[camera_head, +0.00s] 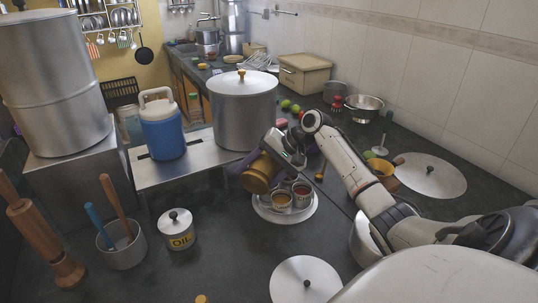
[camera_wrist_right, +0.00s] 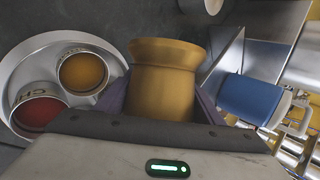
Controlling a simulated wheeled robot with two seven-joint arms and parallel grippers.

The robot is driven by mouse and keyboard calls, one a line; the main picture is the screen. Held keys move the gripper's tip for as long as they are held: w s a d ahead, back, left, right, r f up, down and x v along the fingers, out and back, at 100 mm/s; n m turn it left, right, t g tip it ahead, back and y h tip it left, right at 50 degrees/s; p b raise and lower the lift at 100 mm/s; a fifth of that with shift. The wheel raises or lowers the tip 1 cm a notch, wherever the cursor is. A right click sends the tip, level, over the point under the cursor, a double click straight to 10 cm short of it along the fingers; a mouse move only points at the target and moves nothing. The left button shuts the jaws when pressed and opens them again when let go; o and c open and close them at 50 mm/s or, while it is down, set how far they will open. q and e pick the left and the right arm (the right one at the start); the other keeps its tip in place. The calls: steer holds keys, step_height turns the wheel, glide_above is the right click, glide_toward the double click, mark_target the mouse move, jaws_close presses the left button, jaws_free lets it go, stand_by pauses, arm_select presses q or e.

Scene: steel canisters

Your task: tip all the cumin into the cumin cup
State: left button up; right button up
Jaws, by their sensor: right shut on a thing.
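My right gripper (camera_head: 277,162) is shut on a brass-coloured pot (camera_head: 261,174), held tilted just above the left part of a round steel plate (camera_head: 262,213). In the right wrist view the pot (camera_wrist_right: 165,85) sits between the purple fingers (camera_wrist_right: 160,105), and its inside is hidden. Two small steel cups stand on the plate. One holds brown-yellow powder (camera_wrist_right: 83,72); the other holds red powder (camera_wrist_right: 36,112). The brown-yellow cup (camera_head: 281,199) is nearer the pot, the red cup (camera_head: 302,195) to its right. Their labels are not fully readable. My left gripper is out of view.
A large steel pot (camera_head: 243,112) and a blue-and-white jug (camera_head: 162,128) stand on a raised steel stand behind. An oil canister (camera_head: 179,232) and a utensil pot (camera_head: 122,247) are at left. Flat lids lie in front (camera_head: 305,281) and at right (camera_head: 430,176).

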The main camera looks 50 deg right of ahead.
steer(key=shift+w, duration=0.1)
steer(key=shift+y, duration=0.3)
stand_by(4.3)
steer(key=h, duration=0.2)
steer(key=n+t+h, duration=0.1)
steer(key=h, duration=0.1)
steer(key=shift+d+r+n, duration=0.15)
steer(key=shift+r+n, duration=0.15)
steer(key=shift+r, duration=0.1)
steer(key=h, duration=0.1)
steer(key=n+t+h, duration=0.1)
steer(key=r+h, duration=0.1)
steer(key=shift+w+d+n, duration=0.1)
steer(key=shift+d+n, duration=0.2)
